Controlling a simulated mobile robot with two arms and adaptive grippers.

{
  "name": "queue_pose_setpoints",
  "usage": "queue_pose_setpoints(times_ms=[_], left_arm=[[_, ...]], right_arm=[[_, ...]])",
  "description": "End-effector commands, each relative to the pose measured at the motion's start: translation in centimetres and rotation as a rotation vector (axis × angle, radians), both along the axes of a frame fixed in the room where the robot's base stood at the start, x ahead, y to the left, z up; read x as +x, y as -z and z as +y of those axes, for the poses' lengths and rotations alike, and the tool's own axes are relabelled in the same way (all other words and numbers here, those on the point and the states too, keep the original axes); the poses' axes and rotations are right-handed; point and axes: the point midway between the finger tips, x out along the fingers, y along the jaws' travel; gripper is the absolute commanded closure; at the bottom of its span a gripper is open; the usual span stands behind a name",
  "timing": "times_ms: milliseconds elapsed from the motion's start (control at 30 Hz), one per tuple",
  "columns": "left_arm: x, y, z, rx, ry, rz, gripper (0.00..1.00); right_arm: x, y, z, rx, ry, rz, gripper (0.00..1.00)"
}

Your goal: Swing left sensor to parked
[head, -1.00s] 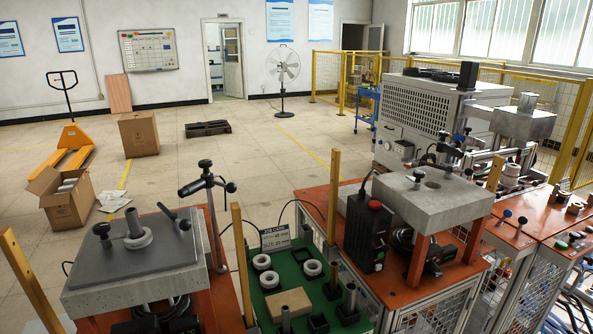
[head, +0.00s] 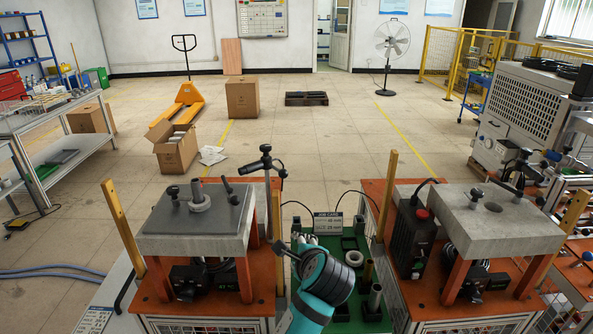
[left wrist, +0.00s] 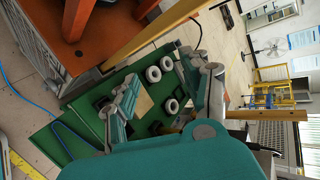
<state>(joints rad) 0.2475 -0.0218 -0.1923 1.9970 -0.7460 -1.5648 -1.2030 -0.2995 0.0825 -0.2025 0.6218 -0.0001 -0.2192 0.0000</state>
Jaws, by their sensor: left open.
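The left sensor (head: 264,163) is a black head on an upright post behind the left heater (head: 195,215), with its arm reaching left toward the heater's grey top. A grey and metal workpiece (head: 200,197) stands on that top. My left gripper (head: 300,245) is open to the right of the left heater, in front of and below the sensor, apart from it. I cannot make out the sensor in that view. My right gripper is not in view.
The green tray (head: 345,312) holds white rings (left wrist: 153,74), which also show between the fingers in the left wrist view. The right heater (head: 495,220) stands to the right. Wooden posts (head: 390,195) rise beside the heaters.

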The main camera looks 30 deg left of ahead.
Motion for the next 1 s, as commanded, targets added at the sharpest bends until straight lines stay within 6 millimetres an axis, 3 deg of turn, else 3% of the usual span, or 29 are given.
queue_pose_setpoints(times_ms=[33,200,300,400,567,1000], left_arm=[[1.4,-2.2,0.2,0.071,0.014,0.005,0.52],[4.5,-9.2,0.7,0.317,0.046,0.066,0.52],[5.5,-12.5,0.9,0.428,0.048,0.106,0.52],[5.9,-14.0,1.1,0.484,0.047,0.131,0.52],[6.8,-13.9,2.3,0.497,0.046,0.141,0.52],[12.0,-11.3,9.5,0.494,0.047,0.139,0.52]], right_arm=[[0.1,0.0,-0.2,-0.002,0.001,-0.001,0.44],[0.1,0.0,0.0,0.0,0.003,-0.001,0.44],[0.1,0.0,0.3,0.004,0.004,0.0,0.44],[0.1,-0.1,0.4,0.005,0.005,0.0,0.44],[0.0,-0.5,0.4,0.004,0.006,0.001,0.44],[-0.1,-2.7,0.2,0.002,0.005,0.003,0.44]])
